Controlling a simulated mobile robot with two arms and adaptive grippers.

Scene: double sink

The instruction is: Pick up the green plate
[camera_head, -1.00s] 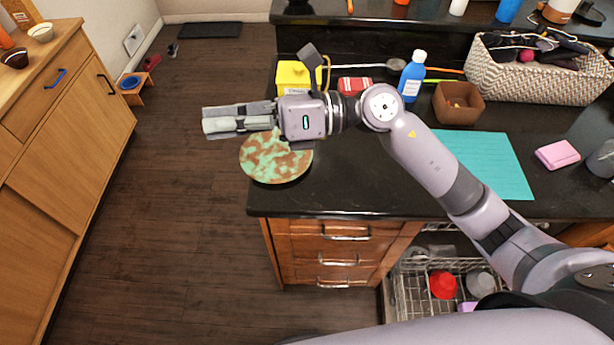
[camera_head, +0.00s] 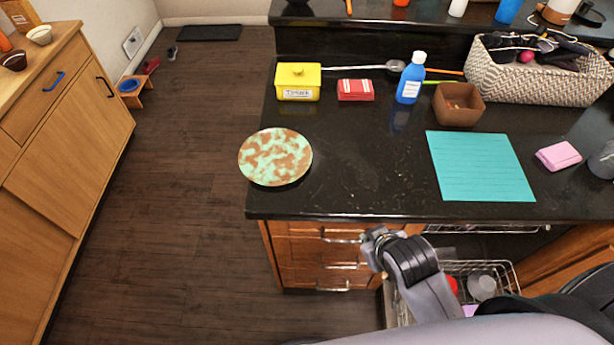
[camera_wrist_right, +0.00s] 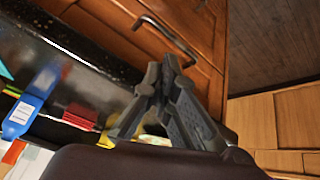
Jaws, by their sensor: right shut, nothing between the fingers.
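The green plate (camera_head: 275,157) is round, with mottled green and brown patches. It lies flat at the left end of the dark counter, its left rim reaching slightly past the edge. My right gripper (camera_head: 372,242) is low in front of the counter's front edge, near the drawers, below and to the right of the plate and well apart from it. In the right wrist view its fingers (camera_wrist_right: 167,75) are shut and empty, close to a drawer front. My left gripper is not in view.
On the counter (camera_head: 350,190) stand a yellow tin (camera_head: 298,82), a red packet (camera_head: 355,90), a blue bottle (camera_head: 410,78) and a brown bowl (camera_head: 459,103). A teal mat (camera_head: 480,165) lies right of the plate. Drawers with handles (camera_head: 345,240) and an open dishwasher rack (camera_head: 480,268) are below.

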